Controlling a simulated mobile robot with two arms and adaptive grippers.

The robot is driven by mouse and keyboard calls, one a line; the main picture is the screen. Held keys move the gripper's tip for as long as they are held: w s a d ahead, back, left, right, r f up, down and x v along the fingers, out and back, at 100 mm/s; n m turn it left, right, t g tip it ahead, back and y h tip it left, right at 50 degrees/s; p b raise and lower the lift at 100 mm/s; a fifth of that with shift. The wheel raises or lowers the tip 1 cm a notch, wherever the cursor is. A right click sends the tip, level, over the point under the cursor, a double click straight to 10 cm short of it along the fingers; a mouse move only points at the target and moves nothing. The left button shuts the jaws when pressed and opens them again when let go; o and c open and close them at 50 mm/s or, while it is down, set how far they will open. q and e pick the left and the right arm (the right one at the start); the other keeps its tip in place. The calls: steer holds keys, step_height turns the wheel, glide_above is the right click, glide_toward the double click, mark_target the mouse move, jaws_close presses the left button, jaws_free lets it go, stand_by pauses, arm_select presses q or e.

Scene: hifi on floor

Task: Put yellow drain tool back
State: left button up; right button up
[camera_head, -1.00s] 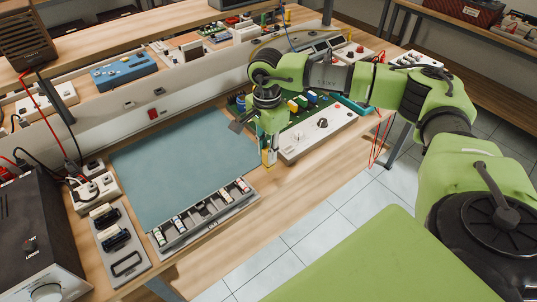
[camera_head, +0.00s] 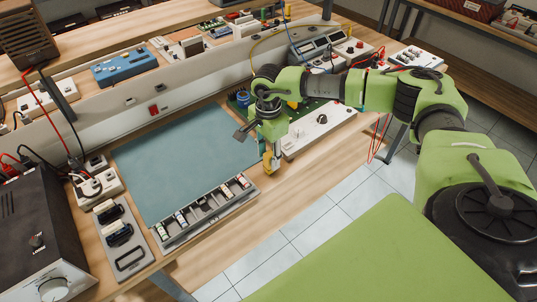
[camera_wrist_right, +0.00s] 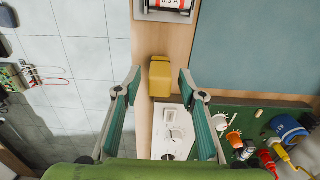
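The yellow drain tool (camera_head: 269,163) shows as a small yellow block below my right gripper, near the front edge of the wooden bench. In the right wrist view the yellow drain tool (camera_wrist_right: 160,76) lies between the lines of the two fingertips, with a gap on each side. My right gripper (camera_wrist_right: 160,80) is open, its green-padded fingers wide apart and touching nothing that I can see. In the head view my right gripper (camera_head: 268,148) points down and partly hides the tool's upper part. My left gripper is in neither view.
A grey fuse tray (camera_head: 206,212) lies left of the tool. A green circuit board with a white control panel (camera_head: 318,132) is close on the right. A blue-green mat (camera_head: 185,160) lies behind. The bench's front edge is close, with tiled floor beyond.

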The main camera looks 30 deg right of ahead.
steer(key=shift+r, duration=0.3)
steer(key=shift+w+r, duration=0.1)
steer(key=shift+r, duration=0.2)
step_height(320, 180, up, 11)
steer(key=b, duration=0.3)
steer(key=shift+r, duration=0.1)
